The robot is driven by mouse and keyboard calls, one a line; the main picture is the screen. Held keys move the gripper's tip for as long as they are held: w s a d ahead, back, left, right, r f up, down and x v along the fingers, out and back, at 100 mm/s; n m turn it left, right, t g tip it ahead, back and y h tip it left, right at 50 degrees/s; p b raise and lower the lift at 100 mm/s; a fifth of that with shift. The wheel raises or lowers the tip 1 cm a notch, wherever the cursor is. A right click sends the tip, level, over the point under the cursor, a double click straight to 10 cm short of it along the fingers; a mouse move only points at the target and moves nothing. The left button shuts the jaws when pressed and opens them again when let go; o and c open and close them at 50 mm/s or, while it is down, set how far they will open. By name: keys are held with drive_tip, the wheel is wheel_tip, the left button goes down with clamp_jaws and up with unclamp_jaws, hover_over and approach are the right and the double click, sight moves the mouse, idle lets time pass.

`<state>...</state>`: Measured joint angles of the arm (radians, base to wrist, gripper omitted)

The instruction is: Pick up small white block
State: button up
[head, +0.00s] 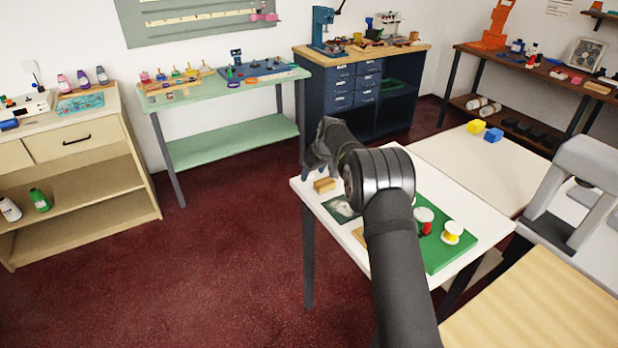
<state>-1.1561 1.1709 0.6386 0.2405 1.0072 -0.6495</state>
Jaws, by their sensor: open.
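I cannot make out a small white block for certain in the head view. A small tan block (325,185) lies near the far left corner of the white table (476,206). My gripper (316,165) is over that corner, just above and behind the tan block in the picture. Its jaws are open, but they are small and dark here. Whether anything lies between or under them cannot be told. My arm hides part of the tabletop.
A dark picture card (341,208) lies near the left edge. A green mat (440,255) carries a red-and-white spool (424,215) and a yellow-and-white spool (452,232). A grey machine (585,185) stands at right. Yellow (476,127) and blue (493,135) cubes sit on a beige surface behind.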

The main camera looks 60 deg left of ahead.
drive_tip(key=shift+x, duration=0.8)
drive_tip(key=shift+c, duration=0.5)
drive_tip(key=c, duration=1)
drive_tip(key=shift+o, duration=0.2)
drive_tip(key=shift+r, duration=0.1)
